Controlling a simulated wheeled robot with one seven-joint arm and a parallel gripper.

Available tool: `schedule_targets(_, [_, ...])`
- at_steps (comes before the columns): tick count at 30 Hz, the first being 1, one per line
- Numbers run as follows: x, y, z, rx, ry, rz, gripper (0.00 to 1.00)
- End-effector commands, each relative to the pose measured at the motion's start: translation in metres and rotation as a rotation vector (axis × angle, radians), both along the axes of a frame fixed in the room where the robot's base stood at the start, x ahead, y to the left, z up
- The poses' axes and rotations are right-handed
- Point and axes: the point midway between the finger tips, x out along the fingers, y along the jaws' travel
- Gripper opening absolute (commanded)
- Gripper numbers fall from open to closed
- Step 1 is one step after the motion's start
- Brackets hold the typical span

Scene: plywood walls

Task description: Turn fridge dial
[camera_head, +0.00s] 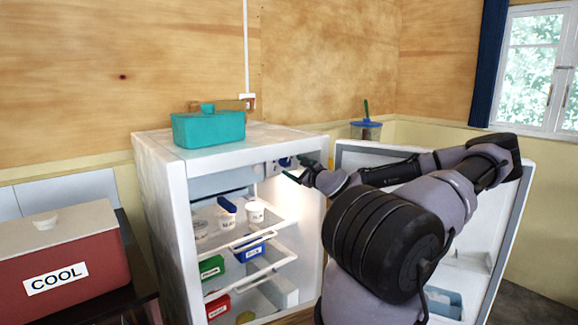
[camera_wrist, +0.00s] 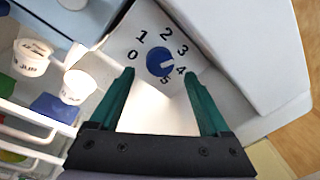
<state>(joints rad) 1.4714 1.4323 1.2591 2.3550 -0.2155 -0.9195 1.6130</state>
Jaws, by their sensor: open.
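The fridge (camera_head: 158,188) stands open, its door (camera_head: 503,215) swung out to the right. In the head view the dial (camera_head: 284,162) is small, at the top right inside the fridge. My gripper (camera_wrist: 160,78) is open, with two green fingers on either side of and just short of the dial. No touch shows between fingers and dial. In the head view my gripper (camera_head: 297,170) is at the upper opening, partly hidden by my arm.
White tubs (camera_head: 255,211) and coloured boxes (camera_head: 248,250) sit on the fridge shelves. A teal container (camera_head: 208,129) stands on top of the fridge. A red cooler (camera_head: 65,265) is at the left. The open door stands close behind my arm.

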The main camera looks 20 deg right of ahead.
Motion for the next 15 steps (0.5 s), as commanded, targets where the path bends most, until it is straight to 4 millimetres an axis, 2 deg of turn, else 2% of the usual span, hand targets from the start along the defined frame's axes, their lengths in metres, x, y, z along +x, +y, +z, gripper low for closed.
schedule_targets(3, [0.019,0.004,0.0,-0.002,0.001,0.002,0.81])
schedule_targets(6, [0.029,0.005,0.0,0.0,0.001,0.001,0.81])
schedule_targets(15, [0.037,0.006,0.0,0.0,0.001,0.0,0.81])
